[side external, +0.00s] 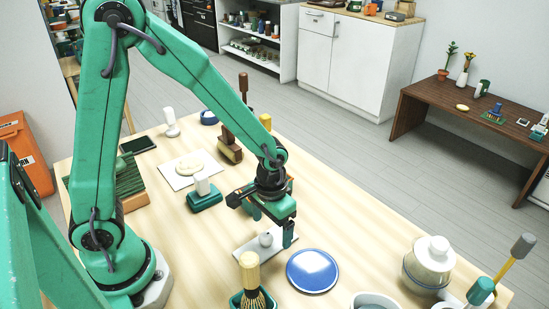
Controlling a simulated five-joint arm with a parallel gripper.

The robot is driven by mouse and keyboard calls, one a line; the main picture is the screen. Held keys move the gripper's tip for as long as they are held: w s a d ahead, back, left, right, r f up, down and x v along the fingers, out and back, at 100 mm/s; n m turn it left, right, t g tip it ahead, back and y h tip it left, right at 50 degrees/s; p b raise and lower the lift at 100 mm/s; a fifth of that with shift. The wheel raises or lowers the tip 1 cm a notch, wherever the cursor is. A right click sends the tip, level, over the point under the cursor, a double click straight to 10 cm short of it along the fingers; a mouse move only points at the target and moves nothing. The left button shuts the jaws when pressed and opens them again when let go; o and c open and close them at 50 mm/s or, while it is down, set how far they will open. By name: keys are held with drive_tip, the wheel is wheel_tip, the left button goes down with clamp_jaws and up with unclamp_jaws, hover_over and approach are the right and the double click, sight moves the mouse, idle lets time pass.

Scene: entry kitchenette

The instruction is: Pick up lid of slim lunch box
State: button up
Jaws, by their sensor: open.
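A flat white rectangular piece (248,250) with a small rounded grey knob (266,240) lies on the wooden table; it looks like the lunch box lid. I cannot tell whether a box body lies under it. My gripper (270,229) is open just above the knob, jaws pointing down. One dark teal finger reaches down on the right of the knob; the other is partly hidden behind the gripper body. I see no contact with the knob.
A blue plate (313,271) lies close on the right. A wooden-handled brush (250,277) stands in front. A white cylinder on a teal base (204,194) stands to the left. A lidded jar (429,264) is at the right. Bare table lies behind the blue plate.

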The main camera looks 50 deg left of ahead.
sight(271, 235)
drive_tip(key=shift+s+f, duration=0.1)
drive_tip(key=shift+f, duration=1.65)
drive_tip(key=c, duration=1.1)
drive_tip(key=shift+r, duration=0.2)
drive_tip(key=shift+r, duration=4.9)
drive_tip(key=shift+w+a+r, duration=0.3)
drive_tip(key=shift+w+a, duration=1.35)
drive_tip(key=shift+a, duration=0.5)
drive_tip(key=shift+w+a+r, duration=0.35)
drive_tip(key=shift+w+a, duration=1.35)
drive_tip(key=shift+a, duration=0.5)
drive_tip(key=shift+w+a+r, duration=0.3)
drive_tip(key=shift+w+a, duration=1.35)
drive_tip(key=shift+a, duration=0.5)
